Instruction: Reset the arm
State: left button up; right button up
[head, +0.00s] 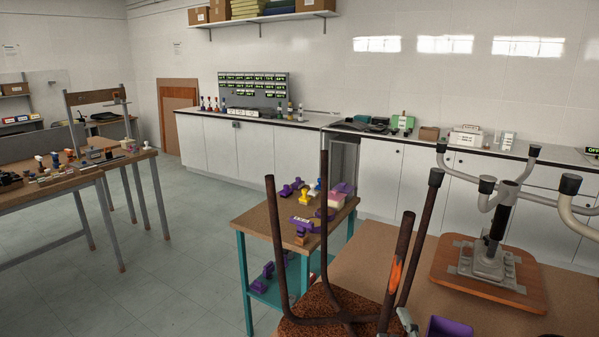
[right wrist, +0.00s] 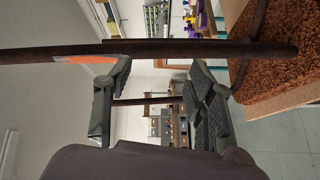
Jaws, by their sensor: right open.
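My right gripper (right wrist: 160,90) is open in the right wrist view, with its two dark ribbed fingers apart and nothing gripped between them. A brown metal chair leg (right wrist: 200,50) with an orange mark crosses the picture just above the fingers; I cannot tell whether they touch it. In the head view the upturned chair has rusty legs (head: 276,235) pointing up and a brown speckled seat (head: 312,324). The orange-marked leg (head: 397,275) is at its right. A small grey part of my right gripper (head: 407,321) shows beside that leg. My left gripper is not in view.
A workbench (head: 75,184) is at left; open floor (head: 165,270) lies between.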

jog(key=s+d+f+m+g+h, duration=0.2)
jog(key=s+d+f+m+g, duration=0.2)
jog(key=s+f+m+g, duration=0.7)
jog(key=s+a+f+m+g+y, duration=0.1)
jog(key=s+f+g, duration=0.1)
jog(key=s+f, duration=0.4)
jog(key=s+a+f+m+g, duration=0.1)
jog(key=s+f+m, duration=0.15)
jog(key=s, duration=0.65)
notch_tip(320, 180, down, 27)
jog(key=s+g, duration=0.2)
jog(key=s+d+f+n+g, duration=0.1)
jog(key=s+d+f, duration=0.2)
jog(key=s+f, duration=1.3)
jog(key=shift+s, duration=0.15)
